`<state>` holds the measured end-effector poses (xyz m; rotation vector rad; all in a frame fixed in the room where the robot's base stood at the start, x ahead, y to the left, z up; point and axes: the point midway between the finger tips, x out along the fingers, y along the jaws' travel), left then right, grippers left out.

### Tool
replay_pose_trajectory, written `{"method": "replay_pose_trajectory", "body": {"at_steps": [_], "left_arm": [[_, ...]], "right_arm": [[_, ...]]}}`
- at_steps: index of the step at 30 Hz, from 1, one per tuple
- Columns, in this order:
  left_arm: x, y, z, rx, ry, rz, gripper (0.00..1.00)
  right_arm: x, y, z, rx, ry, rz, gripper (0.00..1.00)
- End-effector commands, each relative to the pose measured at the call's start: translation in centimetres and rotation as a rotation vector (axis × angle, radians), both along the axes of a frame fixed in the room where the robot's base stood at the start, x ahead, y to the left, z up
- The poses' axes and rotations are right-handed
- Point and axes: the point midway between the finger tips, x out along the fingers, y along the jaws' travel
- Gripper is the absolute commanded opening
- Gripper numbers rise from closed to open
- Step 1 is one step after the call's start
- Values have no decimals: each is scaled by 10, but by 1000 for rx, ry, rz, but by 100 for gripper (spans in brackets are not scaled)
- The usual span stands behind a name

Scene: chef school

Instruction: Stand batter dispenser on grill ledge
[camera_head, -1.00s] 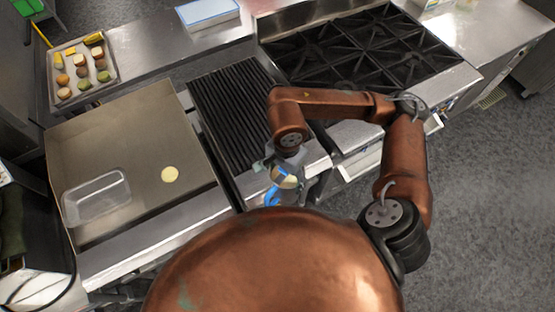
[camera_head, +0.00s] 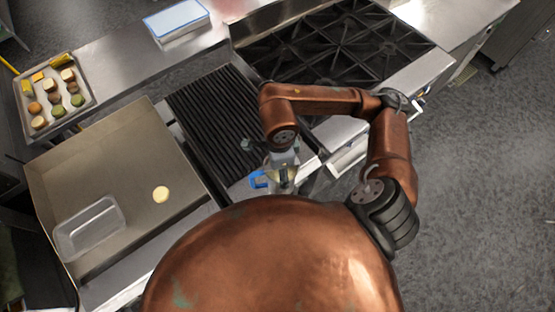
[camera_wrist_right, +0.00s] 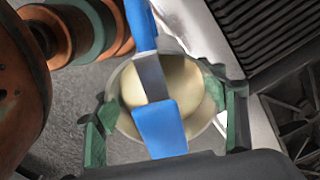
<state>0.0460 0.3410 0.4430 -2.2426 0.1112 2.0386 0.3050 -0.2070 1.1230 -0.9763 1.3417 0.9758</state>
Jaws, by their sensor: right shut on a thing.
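The batter dispenser (camera_wrist_right: 186,82) is a round, pale-rimmed vessel with cream-coloured batter inside and a blue handle and lever. My right gripper (camera_wrist_right: 165,112) is shut on it, with a green finger on each side. In the head view, my right gripper (camera_head: 284,170) points down at the front of the grill, and the dispenser's blue handle (camera_head: 258,180) sticks out to its left. The steel grill ledge (camera_head: 240,190) runs along the front of the black grates. The dispenser is close to this ledge; I cannot tell whether it touches it. My left gripper is not in view.
A flat griddle (camera_head: 110,170) with a round pancake (camera_head: 161,194) and a clear container (camera_head: 88,228) lies to the left. A tray of food (camera_head: 28,120) is at the back left. Black grates (camera_head: 215,120) and a burner range (camera_head: 340,45) lie behind my right arm.

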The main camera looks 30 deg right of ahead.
Motion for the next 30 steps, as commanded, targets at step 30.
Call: {"method": "replay_pose_trajectory", "body": {"at_steps": [30], "left_arm": [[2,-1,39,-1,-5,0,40]], "right_arm": [[79,-49,-103,3,1,-2,7]]}}
